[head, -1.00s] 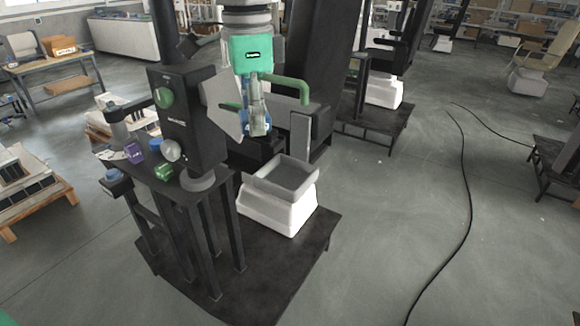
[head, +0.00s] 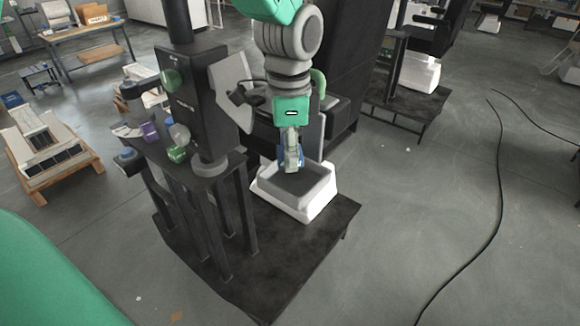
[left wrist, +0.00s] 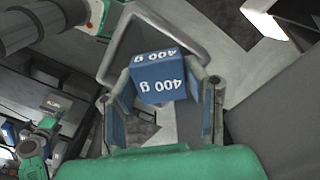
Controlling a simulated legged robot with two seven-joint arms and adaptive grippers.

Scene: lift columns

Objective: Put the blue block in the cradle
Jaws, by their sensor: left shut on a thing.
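The blue block (left wrist: 158,80), marked 400 g, is between the two fingers of my left gripper (left wrist: 160,98) in the left wrist view. In the head view my left gripper (head: 291,163) points down over the cradle, a grey open-topped tray (head: 318,190) on a white base. The gripper is shut on the block. In the left wrist view the tray rim (left wrist: 186,27) shows behind the block. Whether the block touches the tray floor I cannot tell. My right gripper is not in view.
A dark post with a box (head: 196,105) stands left of the tray. Beside it a purple block (head: 149,131) and a green block (head: 177,153) lie on a narrow dark stand. A dark column stands behind. The dark platform (head: 315,235) in front of the tray is bare.

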